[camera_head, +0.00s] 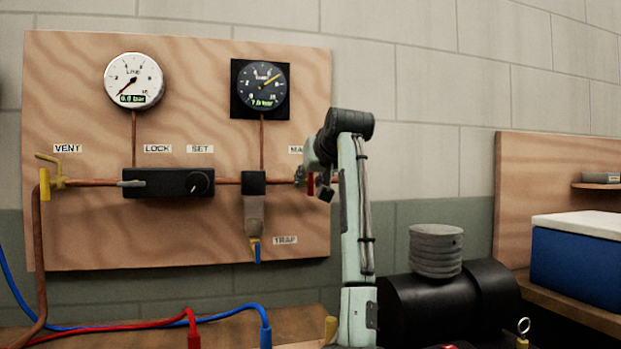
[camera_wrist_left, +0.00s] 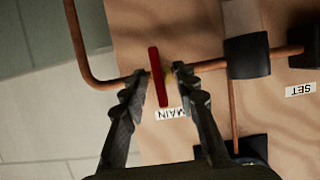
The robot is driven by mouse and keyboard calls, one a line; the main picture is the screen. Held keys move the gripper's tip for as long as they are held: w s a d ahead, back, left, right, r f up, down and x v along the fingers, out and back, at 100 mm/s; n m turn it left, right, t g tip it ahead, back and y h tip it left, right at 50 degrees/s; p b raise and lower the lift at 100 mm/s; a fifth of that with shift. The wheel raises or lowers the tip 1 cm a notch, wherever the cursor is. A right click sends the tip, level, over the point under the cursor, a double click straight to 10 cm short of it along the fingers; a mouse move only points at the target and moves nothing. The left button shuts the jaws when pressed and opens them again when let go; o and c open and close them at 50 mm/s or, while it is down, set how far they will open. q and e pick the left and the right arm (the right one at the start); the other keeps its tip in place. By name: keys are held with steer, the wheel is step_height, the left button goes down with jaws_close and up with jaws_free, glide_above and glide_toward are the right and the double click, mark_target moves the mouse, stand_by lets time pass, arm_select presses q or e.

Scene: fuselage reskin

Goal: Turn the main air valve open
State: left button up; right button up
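The main air valve's red lever handle (camera_head: 311,184) shows at the right edge of the wooden panel, partly hidden by my left gripper (camera_head: 322,186). In the left wrist view, the red handle (camera_wrist_left: 158,77) stands crosswise to the copper pipe, beside the MAIN label (camera_wrist_left: 172,114). My left gripper (camera_wrist_left: 160,74) is open, with its fingertips on either side of the handle and a visible gap on each side. My right gripper is in neither view.
The white gauge (camera_head: 133,81) reads 0.0 bar; the dark gauge (camera_head: 261,87) reads about 7 bar. A black regulator block (camera_head: 168,183) and a trap (camera_head: 254,215) sit left of the valve. A black tank (camera_head: 445,303) and a blue cooler (camera_head: 580,268) stand at right.

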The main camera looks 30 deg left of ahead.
arm_select(q)
steer(key=shift+w+a, duration=0.1)
steer(key=shift+a, duration=0.05)
jaws_close()
stand_by(0.4)
steer(key=n+t+h, duration=0.1)
steer(key=n, duration=0.1)
steer(key=n+t+h, duration=0.1)
steer(key=n, duration=0.1)
steer(key=shift+a+f+n+t, duration=0.1)
steer(key=shift+n+t, duration=0.2)
steer(key=shift+t, duration=0.1)
steer(key=n, duration=0.1)
steer(key=n+t, duration=0.2)
steer(key=n, duration=0.1)
steer(key=shift+s+f+h, duration=0.15)
steer(key=shift+s+h, duration=0.1)
steer(key=shift+h, duration=0.05)
steer(key=n+t, duration=0.2)
steer(key=n, duration=0.2)
steer(key=shift+a+f+n, duration=0.1)
steer(key=shift+n, duration=0.2)
